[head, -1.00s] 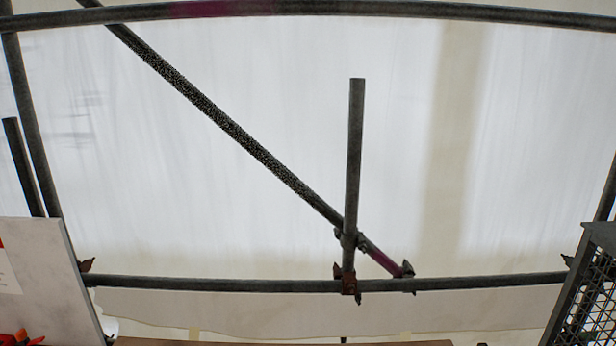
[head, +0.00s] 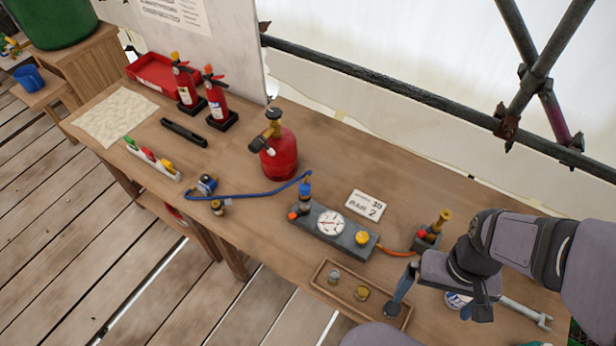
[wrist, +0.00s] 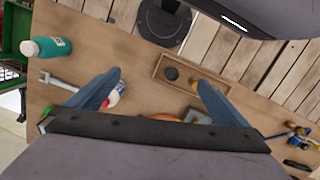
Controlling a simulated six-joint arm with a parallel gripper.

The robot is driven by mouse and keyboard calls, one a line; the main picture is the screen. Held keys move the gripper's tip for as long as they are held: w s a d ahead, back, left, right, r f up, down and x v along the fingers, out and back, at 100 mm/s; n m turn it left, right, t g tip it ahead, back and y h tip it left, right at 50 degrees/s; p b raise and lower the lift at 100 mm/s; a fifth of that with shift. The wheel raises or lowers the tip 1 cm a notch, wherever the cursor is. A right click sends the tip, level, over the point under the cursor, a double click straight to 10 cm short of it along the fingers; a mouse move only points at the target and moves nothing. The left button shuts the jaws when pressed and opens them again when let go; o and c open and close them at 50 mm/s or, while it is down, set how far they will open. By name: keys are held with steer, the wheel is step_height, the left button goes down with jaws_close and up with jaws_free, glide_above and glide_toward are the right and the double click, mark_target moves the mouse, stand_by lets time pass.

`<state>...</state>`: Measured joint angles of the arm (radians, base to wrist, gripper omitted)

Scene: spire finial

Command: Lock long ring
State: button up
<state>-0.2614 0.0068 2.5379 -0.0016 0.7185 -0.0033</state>
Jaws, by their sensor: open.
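I cannot tell which piece is the long ring. In the head view a grey gauge block (head: 345,240) with a dial lies on the bench, with a blue-topped fitting (head: 305,193) at its left end, joined to a blue hose (head: 255,195). An orange hose (head: 398,253) runs right to a small block with a brass fitting (head: 437,226). A shallow wooden tray (head: 323,288) holds small round fittings, one silver (head: 335,275), one brass (head: 362,292). My gripper (head: 435,300) is open and empty above the bench beside the tray; its blue fingers straddle nothing in the wrist view (wrist: 157,85).
A wrench (head: 527,313) lies right of my gripper. A red gas cylinder (head: 279,155), two fire extinguishers (head: 217,100), a red bin (head: 155,72) and a marker rack (head: 153,160) stand further left. A teal bottle (wrist: 50,47) shows in the wrist view. A scaffold pole (head: 400,88) crosses behind the bench.

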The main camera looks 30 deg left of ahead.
steer(key=w+a+n+y+b, duration=0.1)
steer(key=w+a+n, duration=0.1)
steer(key=w+a, duration=0.35)
steer(key=w+a+n+t, duration=0.1)
steer(key=w+a, duration=0.2)
steer(key=a, duration=0.6)
steer(key=w+a+n+y+b, duration=0.15)
steer(key=w+a, duration=0.25)
steer(key=a, duration=0.4)
steer(key=w+a+r+n+y, duration=0.2)
steer(key=w+a+r+n, duration=0.2)
steer(key=a+r+n, duration=0.4)
steer(key=shift+w+a+r+n+p, duration=0.25)
steer(key=shift+a+r+n+p, duration=0.2)
steer(key=shift+r+n, duration=1.15)
steer(key=shift+r+m+y, duration=0.25)
steer(key=shift+m, duration=0.1)
steer(key=b+x, duration=0.4)
steer(key=x, duration=0.6)
steer(key=shift+w+b, duration=0.15)
steer(key=shift+b, duration=0.15)
steer(key=shift+r, duration=0.1)
